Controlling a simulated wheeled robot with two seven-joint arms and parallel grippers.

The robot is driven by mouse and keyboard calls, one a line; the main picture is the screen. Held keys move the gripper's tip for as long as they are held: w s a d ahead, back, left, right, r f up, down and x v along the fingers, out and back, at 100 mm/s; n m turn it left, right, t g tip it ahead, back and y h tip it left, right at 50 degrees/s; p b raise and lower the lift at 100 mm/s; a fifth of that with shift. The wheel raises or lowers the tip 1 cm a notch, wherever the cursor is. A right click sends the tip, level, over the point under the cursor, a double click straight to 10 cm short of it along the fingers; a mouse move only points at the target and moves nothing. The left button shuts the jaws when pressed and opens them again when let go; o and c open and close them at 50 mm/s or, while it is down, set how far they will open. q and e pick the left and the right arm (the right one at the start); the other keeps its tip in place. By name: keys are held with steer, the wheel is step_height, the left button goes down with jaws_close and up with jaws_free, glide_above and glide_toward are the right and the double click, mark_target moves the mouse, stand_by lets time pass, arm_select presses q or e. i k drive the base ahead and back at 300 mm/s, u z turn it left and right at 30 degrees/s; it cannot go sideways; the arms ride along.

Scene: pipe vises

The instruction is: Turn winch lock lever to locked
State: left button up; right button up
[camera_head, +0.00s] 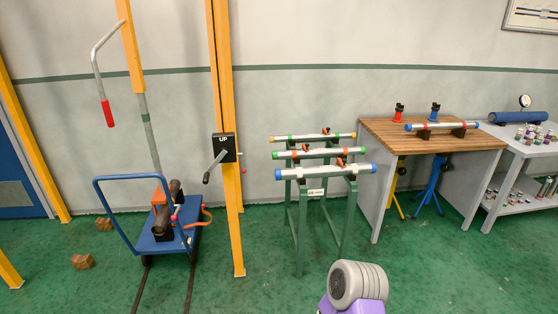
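A black box (230,148) marked "UP" is fixed to a yellow upright post (226,60) left of the picture's middle. A grey lever with a dark grip (213,167) hangs from the box, slanting down to the left. A small red knob (243,171) shows at the post's right side. I cannot tell which of these is the winch lock lever, and no locked mark is readable. A grey crank with a red handle (106,113) hangs from another yellow post (132,45) at upper left. Neither of my grippers is in view.
A blue cart (150,243) on dark rails stands left of the post. A green rack (300,225) with several pipes is to its right, then a wooden workbench (465,137) and a grey shelf table. Two brown blocks (82,261) lie on the green floor. A purple and grey part of mine shows at bottom centre.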

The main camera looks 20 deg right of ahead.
mark_target(243, 170)
steer(key=z, duration=0.55)
steer(key=i, duration=1.35)
steer(key=u, duration=0.05)
